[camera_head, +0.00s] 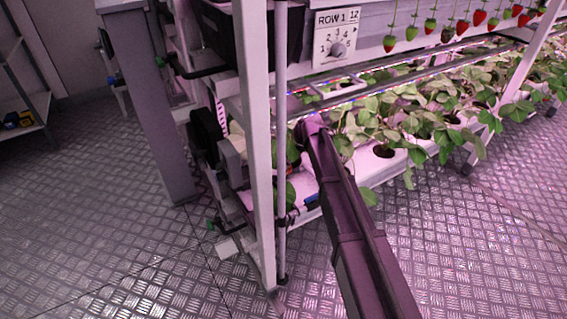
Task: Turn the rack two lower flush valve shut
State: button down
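Low on the end of the near rack, a small green-tipped part (211,224) sticks out at the left, beside a pale block (227,246). It may be the lower flush valve, but it is too small to tell how its handle is turned. Higher up, a black lever with a green end (196,70) sits below a dark bin. My arm reaches up from the bottom of the head view to the rack, right of the front white post (256,140). Its far end passes among the rack parts and I cannot make out my gripper's fingers.
A ROW 1 dial plate (337,40) is on the rack. Leafy plants (420,120) fill the shelf at right, with strawberries hanging above. A grey column (158,110) stands left of the rack end. Metal floor (90,210) is clear at left.

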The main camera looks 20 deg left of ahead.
jog(key=m, duration=0.2)
jog(key=m+t, duration=0.2)
jog(key=m, duration=0.1)
jog(key=shift+d+m, duration=0.25)
jog(key=shift+m, duration=0.05)
jog(key=m+t, duration=0.1)
jog(key=m, duration=0.2)
jog(key=m+t+h, duration=0.1)
jog(key=m, duration=0.1)
jog(key=shift+s+m, duration=0.2)
jog(key=shift+m, duration=0.2)
jog(key=c, duration=0.7)
grip_release()
jog(key=shift+o, duration=0.2)
jog(key=shift+a, duration=0.1)
jog(key=shift+a, duration=0.1)
